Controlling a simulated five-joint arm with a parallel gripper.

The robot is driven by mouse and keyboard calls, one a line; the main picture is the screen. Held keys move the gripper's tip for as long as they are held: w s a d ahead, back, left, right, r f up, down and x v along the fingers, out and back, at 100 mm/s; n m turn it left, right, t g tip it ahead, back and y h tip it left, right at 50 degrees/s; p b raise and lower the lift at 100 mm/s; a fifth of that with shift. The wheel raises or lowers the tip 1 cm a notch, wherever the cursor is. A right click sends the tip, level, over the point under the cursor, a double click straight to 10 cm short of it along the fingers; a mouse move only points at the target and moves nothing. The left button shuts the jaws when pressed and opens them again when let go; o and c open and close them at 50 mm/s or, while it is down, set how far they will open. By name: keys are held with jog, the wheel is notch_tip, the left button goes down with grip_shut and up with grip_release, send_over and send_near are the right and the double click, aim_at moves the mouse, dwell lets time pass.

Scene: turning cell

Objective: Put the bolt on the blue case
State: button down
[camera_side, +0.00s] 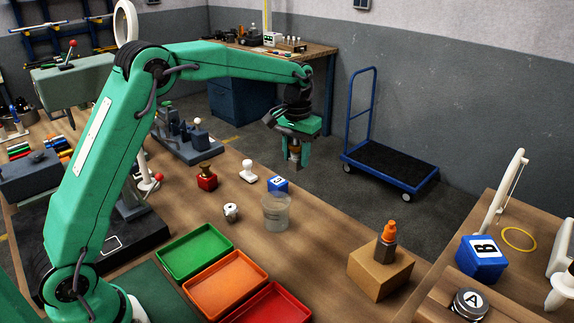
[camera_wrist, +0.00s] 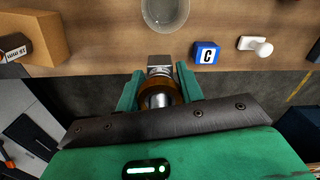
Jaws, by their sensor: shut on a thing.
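My gripper (camera_side: 297,150) is shut on a metal and brown piece (camera_side: 294,155), which looks like the bolt. In the wrist view the bolt (camera_wrist: 159,99) has a silver body, a brown band and a grey block-like end, between the green fingers of the gripper (camera_wrist: 160,80). The gripper holds it in the air, out by the bench's far edge. A small blue block-shaped case marked C (camera_side: 278,184) stands on the bench below the gripper; it also shows in the wrist view (camera_wrist: 206,54). A larger blue case marked B (camera_side: 482,260) stands at the right.
A clear cup (camera_side: 276,213) stands beside the C case. A cardboard box (camera_side: 380,273) with an orange-topped piece (camera_side: 388,233) is to the right. Green, orange and red trays (camera_side: 226,284) lie in front.

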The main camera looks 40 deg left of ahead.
jog(key=shift+a, duration=0.1)
jog(key=w+a+f, duration=0.1)
jog(key=a+f, duration=0.1)
jog(key=a, duration=0.1)
jog(key=w+a+f, duration=0.1)
jog(key=a+f, duration=0.1)
jog(key=a, duration=0.2)
jog(key=w+a+f, duration=0.2)
jog(key=a+f, duration=0.1)
jog(key=a, duration=0.1)
jog(key=shift+s+f, duration=0.1)
jog(key=shift+f, duration=1.9)
jog(key=shift+f, duration=0.15)
jog(key=c, duration=0.9)
grip_release()
notch_tip(320, 180, up, 12)
